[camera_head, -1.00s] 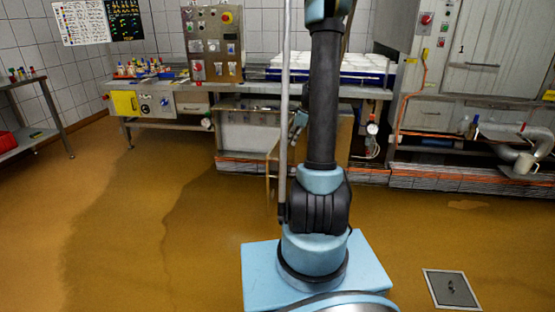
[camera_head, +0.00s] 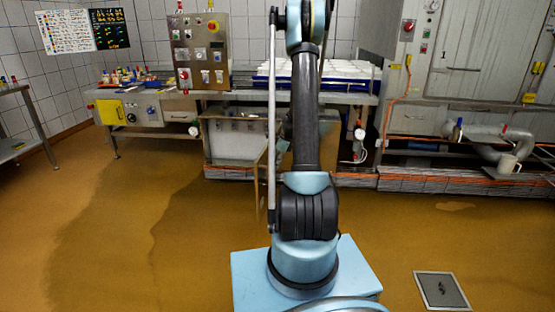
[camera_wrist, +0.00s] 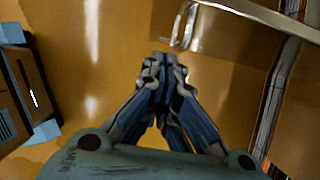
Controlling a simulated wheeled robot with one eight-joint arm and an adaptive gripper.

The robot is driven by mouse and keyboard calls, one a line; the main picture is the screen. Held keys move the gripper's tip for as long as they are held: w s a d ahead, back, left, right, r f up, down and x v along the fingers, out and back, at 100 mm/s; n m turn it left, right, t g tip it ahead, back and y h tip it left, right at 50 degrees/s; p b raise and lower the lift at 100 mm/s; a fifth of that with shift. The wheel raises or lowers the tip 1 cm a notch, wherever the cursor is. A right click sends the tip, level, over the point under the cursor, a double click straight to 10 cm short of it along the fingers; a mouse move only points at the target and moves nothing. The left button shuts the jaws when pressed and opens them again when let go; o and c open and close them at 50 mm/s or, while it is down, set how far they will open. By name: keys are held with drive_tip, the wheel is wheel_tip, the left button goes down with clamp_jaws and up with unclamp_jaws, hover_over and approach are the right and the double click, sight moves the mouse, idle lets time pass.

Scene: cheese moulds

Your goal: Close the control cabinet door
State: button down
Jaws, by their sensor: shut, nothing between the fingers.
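The grey metal control cabinet (camera_head: 232,142) stands low under the worktable, behind my arm. Its door (camera_head: 329,145) appears to stand open toward me, showing as a brownish panel partly hidden by my arm. In the wrist view a panel with a metal upper edge (camera_wrist: 262,14) and a bar handle (camera_wrist: 184,26) lies at the upper right, probably the door. My gripper (camera_wrist: 163,62) is shut and empty, its fingertips together below and left of that handle, apparently apart from it. In the head view my gripper is hidden behind my arm.
The worktable (camera_head: 345,98) carries an upright control box (camera_head: 200,50) and white moulds (camera_head: 340,68). A large machine with pipes (camera_head: 490,135) stands at the right. A side table (camera_head: 12,88) is at the left. The wet brown floor (camera_head: 130,220) is open, with a drain cover (camera_head: 441,290).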

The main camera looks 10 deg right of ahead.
drive_tip(key=shift+w+a+f, duration=0.15)
drive_tip(key=shift+w+a, duration=0.15)
drive_tip(key=shift+a, duration=0.35)
drive_tip(key=shift+w+a+f, duration=0.2)
drive_tip(key=shift+w+a, duration=0.1)
drive_tip(key=shift+a, duration=0.4)
drive_tip(key=shift+w+a+f, duration=0.15)
drive_tip(key=shift+w+a, duration=0.15)
drive_tip(key=shift+a, duration=0.35)
